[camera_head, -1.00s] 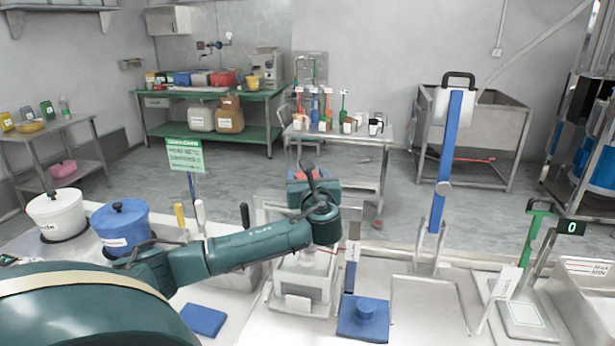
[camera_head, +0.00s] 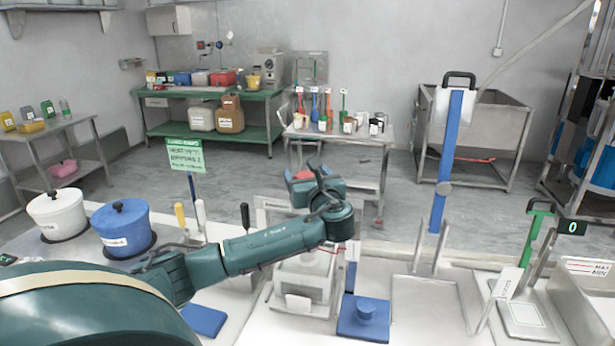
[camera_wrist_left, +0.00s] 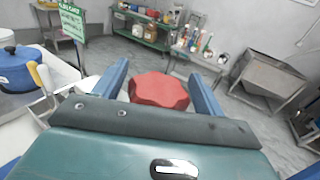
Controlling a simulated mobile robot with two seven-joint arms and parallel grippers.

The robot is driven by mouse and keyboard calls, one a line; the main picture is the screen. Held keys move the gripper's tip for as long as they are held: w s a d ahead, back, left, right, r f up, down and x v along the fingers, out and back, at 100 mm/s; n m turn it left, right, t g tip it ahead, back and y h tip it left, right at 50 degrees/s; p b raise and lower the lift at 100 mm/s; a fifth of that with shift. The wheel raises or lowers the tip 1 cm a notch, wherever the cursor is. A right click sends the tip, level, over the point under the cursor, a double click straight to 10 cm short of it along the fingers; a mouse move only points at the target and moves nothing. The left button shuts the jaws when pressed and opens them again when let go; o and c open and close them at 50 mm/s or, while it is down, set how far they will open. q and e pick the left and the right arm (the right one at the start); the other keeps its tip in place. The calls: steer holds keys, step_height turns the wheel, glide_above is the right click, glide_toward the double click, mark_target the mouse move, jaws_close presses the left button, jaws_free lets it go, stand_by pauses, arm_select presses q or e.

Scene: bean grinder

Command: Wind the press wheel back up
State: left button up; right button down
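The press wheel (camera_wrist_left: 160,91) is a red, lobed knob that lies between the two blue fingers of my left gripper (camera_wrist_left: 160,72) in the left wrist view. The fingers stand wide apart, one on each side, with slim gaps showing beside the wheel. In the head view only a bit of red wheel (camera_head: 303,174) shows by my left gripper (camera_head: 318,184), above the white press (camera_head: 305,282). My wrist hides most of the wheel and the press's upper part. My right gripper is out of view.
A blue block with a round knob (camera_head: 364,318) stands just right of the press. A blue-lidded pot (camera_head: 122,228) and a white pot (camera_head: 56,215) stand at left. A green sign (camera_head: 186,155) and several upright handles rise behind my forearm. A tall blue post (camera_head: 446,165) stands at right.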

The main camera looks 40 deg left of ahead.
arm_select(q)
steer(key=shift+o, duration=0.8)
steer(key=shift+f, duration=0.1)
steer(key=shift+s+d, duration=0.1)
steer(key=shift+d, duration=0.15)
steer(key=b+v, duration=0.2)
steer(key=v, duration=1)
steer(key=shift+s+d, duration=0.25)
steer(key=shift+d, duration=0.05)
